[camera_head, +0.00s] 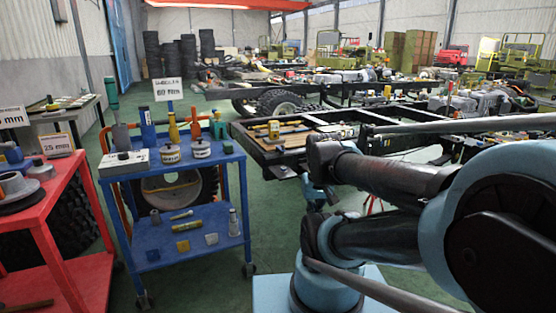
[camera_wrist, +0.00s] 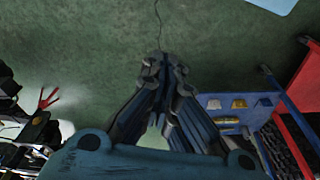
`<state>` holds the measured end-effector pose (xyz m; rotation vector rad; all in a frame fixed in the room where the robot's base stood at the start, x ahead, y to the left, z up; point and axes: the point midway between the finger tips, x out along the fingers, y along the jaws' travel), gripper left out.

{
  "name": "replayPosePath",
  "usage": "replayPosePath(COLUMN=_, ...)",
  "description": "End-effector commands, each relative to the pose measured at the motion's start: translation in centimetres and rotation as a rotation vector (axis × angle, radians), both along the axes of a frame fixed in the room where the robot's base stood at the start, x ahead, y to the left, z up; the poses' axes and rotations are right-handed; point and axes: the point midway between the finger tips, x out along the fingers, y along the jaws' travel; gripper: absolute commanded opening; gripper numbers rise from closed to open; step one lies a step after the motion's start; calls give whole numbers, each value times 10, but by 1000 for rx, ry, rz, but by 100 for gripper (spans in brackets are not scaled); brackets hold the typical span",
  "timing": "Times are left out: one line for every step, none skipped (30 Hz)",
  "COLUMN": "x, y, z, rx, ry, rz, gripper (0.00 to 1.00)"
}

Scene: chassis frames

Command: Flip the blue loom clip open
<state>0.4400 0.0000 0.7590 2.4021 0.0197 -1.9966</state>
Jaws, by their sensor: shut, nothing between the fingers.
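My gripper (camera_wrist: 163,66) shows in the wrist view with its dark fingers together at the tips and nothing between them. It hangs over bare green floor, apart from any object. I cannot make out the blue loom clip in either view; it may be hidden or too small to tell. The chassis frame (camera_head: 400,117) with dark rails lies beyond my arm in the head view, and my arm covers part of it. I cannot clearly pick out my fingertips in the head view.
A blue trolley (camera_head: 183,252) with tools and cans stands left of my arm; its edge shows at right in the wrist view (camera_wrist: 212,113). A red trolley (camera_head: 60,262) stands at far left. Green floor (camera_head: 262,185) is clear between blue trolley and arm.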

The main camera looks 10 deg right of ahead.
Motion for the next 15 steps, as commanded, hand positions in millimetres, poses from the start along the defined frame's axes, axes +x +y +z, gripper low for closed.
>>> replayPosePath(x=0, y=0, z=0, rx=0, ry=0, rz=0, gripper=0)
replayPosePath(x=0, y=0, z=0, rx=0, ry=0, rz=0, gripper=0)
replayPosePath(x=0, y=0, z=0, rx=0, ry=0, rz=0, gripper=0)
replayPosePath(x=0, y=0, z=0, rx=0, ry=0, rz=0, gripper=0)
replayPosePath(x=0, y=0, z=0, rx=0, ry=0, rz=0, gripper=0)
replayPosePath(x=0, y=0, z=0, rx=0, ry=0, rz=0, gripper=0)
replayPosePath(x=0, y=0, z=0, rx=0, ry=0, rz=0, gripper=0)
replayPosePath(x=0, y=0, z=0, rx=0, ry=0, rz=0, gripper=0)
replayPosePath(x=0, y=0, z=0, rx=0, ry=0, rz=0, gripper=0)
replayPosePath(x=0, y=0, z=0, rx=0, ry=0, rz=0, gripper=0)
replayPosePath(x=0, y=0, z=0, rx=0, ry=0, rz=-1, gripper=0)
replayPosePath(x=-5, y=0, z=4, rx=2, ry=-10, rz=-4, gripper=0)
replayPosePath(x=-6, y=1, z=5, rx=5, ry=-13, rz=-9, gripper=0)
replayPosePath(x=-5, y=1, z=6, rx=10, ry=-16, rz=-17, gripper=0)
replayPosePath(x=-2, y=2, z=7, rx=20, ry=-21, rz=-35, gripper=0)
